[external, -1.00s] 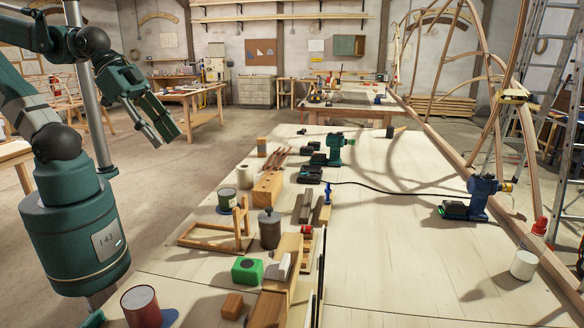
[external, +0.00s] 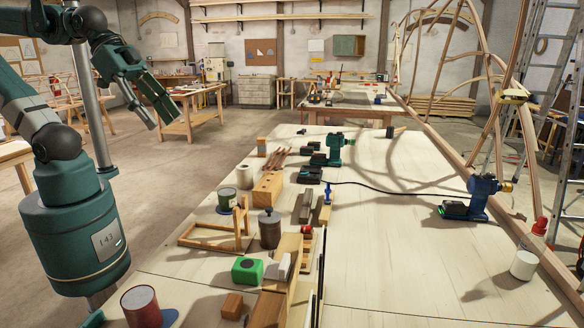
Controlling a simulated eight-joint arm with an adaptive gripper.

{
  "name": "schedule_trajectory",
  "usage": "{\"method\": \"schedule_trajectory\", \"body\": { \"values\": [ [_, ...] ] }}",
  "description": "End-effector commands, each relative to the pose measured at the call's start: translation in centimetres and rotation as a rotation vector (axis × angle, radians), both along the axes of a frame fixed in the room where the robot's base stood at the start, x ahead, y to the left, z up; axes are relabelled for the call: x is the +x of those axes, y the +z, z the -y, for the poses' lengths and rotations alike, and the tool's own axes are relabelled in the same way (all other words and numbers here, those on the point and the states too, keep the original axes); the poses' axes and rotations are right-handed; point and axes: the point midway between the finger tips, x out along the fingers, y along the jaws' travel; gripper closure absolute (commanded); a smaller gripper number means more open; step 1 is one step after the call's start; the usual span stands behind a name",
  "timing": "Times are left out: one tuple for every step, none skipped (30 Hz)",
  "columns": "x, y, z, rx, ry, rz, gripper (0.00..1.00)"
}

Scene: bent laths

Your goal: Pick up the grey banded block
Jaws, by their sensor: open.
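A grey-brown elongated block (external: 305,206) lies on the pale wooden table, near the middle of the row of items. It is the likeliest grey banded block, but its bands are too small to make out. A lighter wooden piece (external: 325,209) lies close on its right. My gripper (external: 163,117) is at the upper left, raised in the air over the floor side, well away from the block. Its fingers are apart, point down to the right, and hold nothing.
Around the block stand a wooden block with holes (external: 267,187), a dark lidded jar (external: 269,229), a wooden frame (external: 222,236), a green box (external: 247,270) and a blue clamp-like tool (external: 327,193). Drills and a cable lie farther right. The table's right middle (external: 400,270) is largely clear.

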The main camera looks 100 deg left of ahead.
Motion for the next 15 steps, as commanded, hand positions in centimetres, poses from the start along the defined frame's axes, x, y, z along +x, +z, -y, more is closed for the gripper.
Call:
{"method": "schedule_trajectory", "body": {
  "values": [
    [0.3,0.3,-0.3,-0.003,0.010,-0.004,0.52],
    [0.4,0.4,-0.5,-0.004,0.017,-0.006,0.52],
    [0.6,0.6,-0.7,-0.006,0.025,-0.009,0.52],
    [0.8,0.8,-0.9,-0.006,0.031,-0.011,0.52],
    [1.0,0.9,-1.1,-0.008,0.037,-0.013,0.52],
    [1.3,1.1,-1.3,-0.010,0.045,-0.016,0.52],
    [1.4,1.3,-1.6,-0.011,0.052,-0.019,0.52],
    [1.6,1.5,-1.8,-0.013,0.061,-0.021,0.52],
    [1.9,1.7,-2.1,-0.015,0.071,-0.025,0.52],
    [2.1,1.9,-2.4,-0.018,0.080,-0.029,0.52],
    [2.3,2.1,-2.6,-0.020,0.088,-0.033,0.52],
    [2.6,2.4,-3.0,-0.023,0.101,-0.037,0.52],
    [2.9,2.6,-3.4,-0.026,0.113,-0.041,0.52],
    [3.2,2.9,-3.8,-0.028,0.124,-0.044,0.52],
    [3.7,3.3,-4.3,-0.032,0.139,-0.050,0.52]
  ]
}}
